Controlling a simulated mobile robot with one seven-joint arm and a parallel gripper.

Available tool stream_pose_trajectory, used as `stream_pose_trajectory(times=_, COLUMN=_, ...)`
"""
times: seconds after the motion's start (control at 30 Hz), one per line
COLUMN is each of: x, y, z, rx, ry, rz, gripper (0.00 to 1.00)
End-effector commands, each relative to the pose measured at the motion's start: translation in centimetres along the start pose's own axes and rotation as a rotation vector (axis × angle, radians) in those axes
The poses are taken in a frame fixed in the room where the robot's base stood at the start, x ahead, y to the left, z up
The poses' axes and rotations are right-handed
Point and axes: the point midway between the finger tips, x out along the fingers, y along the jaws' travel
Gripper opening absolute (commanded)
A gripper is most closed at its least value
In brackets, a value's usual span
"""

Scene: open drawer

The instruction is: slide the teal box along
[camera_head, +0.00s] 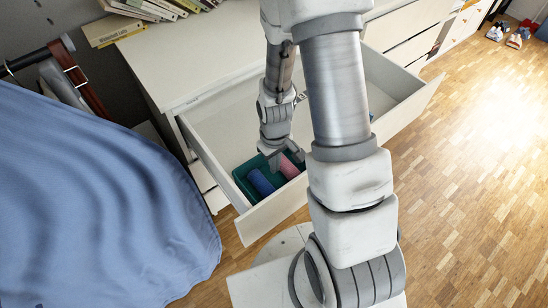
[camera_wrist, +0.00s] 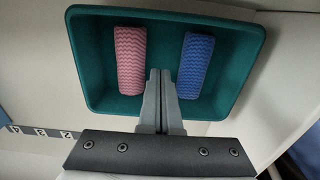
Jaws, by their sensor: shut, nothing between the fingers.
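The teal box (camera_head: 241,178) stands in the open drawer (camera_head: 215,165), near its left front corner. It is an open tray and also fills much of the wrist view (camera_wrist: 166,15). A pink patterned roll (camera_wrist: 130,60) and a blue patterned roll (camera_wrist: 196,65) lie in it, apart from each other. My gripper (camera_wrist: 160,75) is shut and empty. In the wrist view its fingertips overlap the box's near wall and show between the two rolls. I cannot tell whether they touch the box. In the head view my arm hides part of the box and drawer.
The drawer floor is mostly clear to the right of the box. A white dresser top (camera_head: 190,60) with books (camera_head: 115,30) is behind. A blue cloth (camera_head: 90,190) hangs at left.

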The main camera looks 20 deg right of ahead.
Motion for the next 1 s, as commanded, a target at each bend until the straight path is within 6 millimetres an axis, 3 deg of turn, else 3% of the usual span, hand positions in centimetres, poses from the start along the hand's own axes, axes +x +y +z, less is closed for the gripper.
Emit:
stream_pose_trajectory(times=0.03, x=1.7, y=0.0, z=0.1, rx=0.0, ry=-0.003, rz=-0.001, gripper=0.0)
stream_pose_trajectory(times=0.13, x=3.6, y=0.0, z=0.1, rx=-0.001, ry=-0.002, rz=-0.001, gripper=0.0)
stream_pose_trajectory(times=0.2, x=3.0, y=0.1, z=-1.6, rx=-0.003, ry=0.005, rz=0.002, gripper=0.0)
stream_pose_trajectory(times=0.4, x=2.8, y=0.0, z=-3.6, rx=-0.002, ry=0.003, rz=0.002, gripper=0.0)
stream_pose_trajectory(times=0.87, x=2.7, y=0.0, z=-4.1, rx=-0.001, ry=0.001, rz=0.001, gripper=0.0)
stream_pose_trajectory(times=1.0, x=2.6, y=0.0, z=-5.5, rx=-0.003, ry=0.003, rz=0.001, gripper=0.0)
